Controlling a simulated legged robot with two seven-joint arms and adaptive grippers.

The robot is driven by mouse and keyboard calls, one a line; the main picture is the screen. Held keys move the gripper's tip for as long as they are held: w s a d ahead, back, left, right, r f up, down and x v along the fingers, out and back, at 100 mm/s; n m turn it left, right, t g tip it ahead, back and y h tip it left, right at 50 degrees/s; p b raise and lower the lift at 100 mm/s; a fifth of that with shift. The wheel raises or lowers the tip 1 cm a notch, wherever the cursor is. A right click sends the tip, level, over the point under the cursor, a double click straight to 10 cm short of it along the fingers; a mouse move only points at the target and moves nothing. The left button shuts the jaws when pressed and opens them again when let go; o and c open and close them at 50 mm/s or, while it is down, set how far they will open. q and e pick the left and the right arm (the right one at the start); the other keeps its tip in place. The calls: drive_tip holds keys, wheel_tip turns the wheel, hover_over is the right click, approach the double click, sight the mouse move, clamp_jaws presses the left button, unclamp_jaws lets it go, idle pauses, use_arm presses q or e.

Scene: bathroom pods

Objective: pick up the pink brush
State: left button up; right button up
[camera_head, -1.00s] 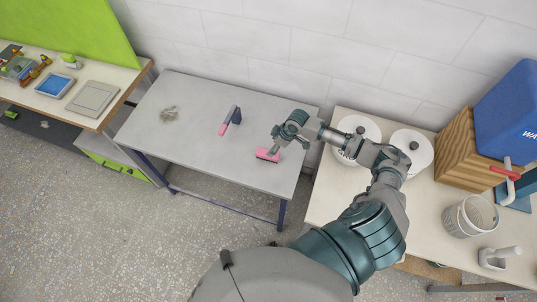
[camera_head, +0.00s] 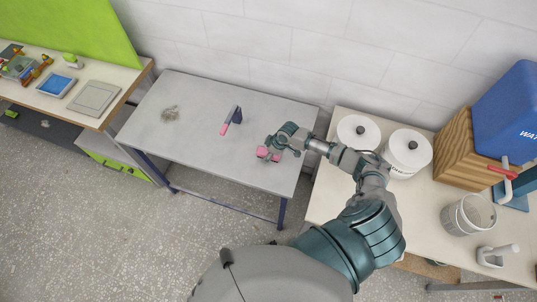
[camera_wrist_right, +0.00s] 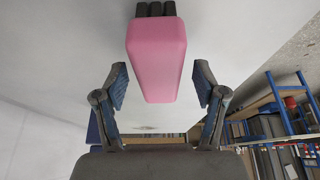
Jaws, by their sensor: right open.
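The pink brush (camera_head: 262,152) lies on the grey table near its right front part, partly covered by my right gripper (camera_head: 272,150) in the head view. In the right wrist view the brush (camera_wrist_right: 157,50) shows as a pink block with dark bristles at its top end. The right gripper (camera_wrist_right: 161,86) is open, with one finger on each side of the brush. Gaps show between the fingers and the pink block. My left gripper is not in view.
The grey table (camera_head: 200,150) also bears a pink and dark blue tool (camera_head: 231,120) and a small greyish clump (camera_head: 170,114). Right of it, a bench carries two white canisters (camera_head: 358,132), a bucket (camera_head: 468,214) and a wooden crate (camera_head: 460,150). The table's left part is mostly clear.

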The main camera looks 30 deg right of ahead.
drive_tip(key=shift+a, duration=0.15)
drive_tip(key=shift+d+f, duration=0.3)
drive_tip(key=shift+d, duration=0.15)
drive_tip(key=shift+a, duration=0.15)
drive_tip(key=c, duration=0.8)
drive_tip(key=shift+a, duration=0.1)
drive_tip(key=c, duration=0.3)
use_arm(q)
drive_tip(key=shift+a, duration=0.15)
use_arm(e)
drive_tip(key=shift+a+r, duration=0.1)
drive_tip(key=shift+c, duration=0.8)
drive_tip(key=shift+d+r, duration=0.2)
drive_tip(key=shift+r, duration=0.3)
drive_tip(key=v, duration=0.3)
drive_tip(key=shift+a+b, duration=0.25)
drive_tip(key=shift+b, duration=0.05)
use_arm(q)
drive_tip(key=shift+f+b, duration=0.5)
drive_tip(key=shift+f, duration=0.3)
use_arm(e)
drive_tip(key=s, duration=0.5)
drive_tip(key=s+d+r, duration=0.1)
drive_tip(key=s, duration=0.4)
drive_tip(key=s+d, duration=0.1)
drive_tip(key=s, duration=0.4)
drive_tip(key=shift+d+r, duration=0.25)
drive_tip(key=shift+r, duration=0.1)
